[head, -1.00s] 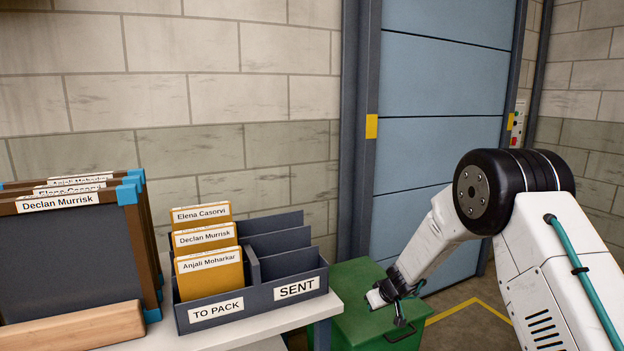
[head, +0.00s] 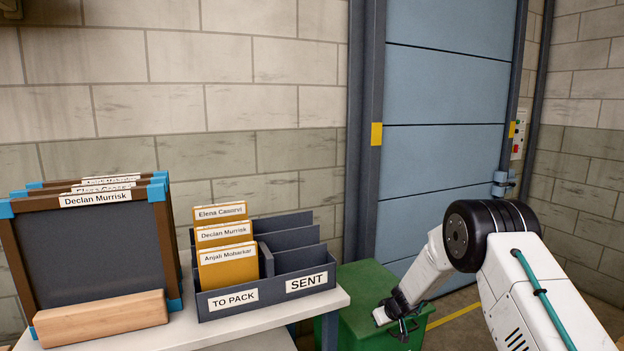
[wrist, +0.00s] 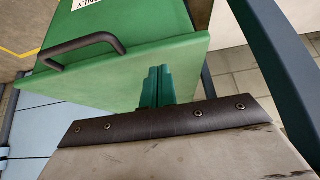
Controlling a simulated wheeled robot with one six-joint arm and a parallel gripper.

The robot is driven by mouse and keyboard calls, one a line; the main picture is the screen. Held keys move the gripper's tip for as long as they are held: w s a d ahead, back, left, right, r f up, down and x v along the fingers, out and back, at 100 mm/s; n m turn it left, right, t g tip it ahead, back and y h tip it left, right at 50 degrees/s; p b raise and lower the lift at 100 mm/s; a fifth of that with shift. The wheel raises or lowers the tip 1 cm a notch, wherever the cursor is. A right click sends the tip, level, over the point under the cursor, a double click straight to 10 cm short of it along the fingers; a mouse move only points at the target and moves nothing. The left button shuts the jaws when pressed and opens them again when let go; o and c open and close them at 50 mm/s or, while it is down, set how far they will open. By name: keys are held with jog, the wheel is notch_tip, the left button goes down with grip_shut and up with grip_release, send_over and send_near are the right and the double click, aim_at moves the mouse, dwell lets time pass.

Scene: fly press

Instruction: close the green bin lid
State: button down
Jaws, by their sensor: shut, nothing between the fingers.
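The green bin (head: 362,335) stands on the floor beyond the right end of the table. Its green lid (head: 362,282) shows as a flat surface on top in the head view, and I cannot tell whether it is fully seated. In the wrist view the lid (wrist: 135,72) is a light green panel with a dark bar handle (wrist: 80,45) near a partly visible label. My gripper (head: 400,322) is over the bin's right part in the head view. In the wrist view its green fingers (wrist: 157,78) are together and empty, in front of the lid; contact is unclear.
The white table (head: 250,340) holds a grey sorter (head: 265,300) with orange folders and several dark framed boards (head: 95,250). A blue shutter door (head: 440,110) stands behind the bin. Floor with a yellow line (head: 455,314) lies right of the bin.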

jog(key=shift+a, duration=0.15)
jog(key=s+d, duration=0.4)
jog(key=s, duration=0.4)
jog(key=shift+s+d+r, duration=0.2)
jog(key=shift+r, duration=0.15)
dwell(0.4)
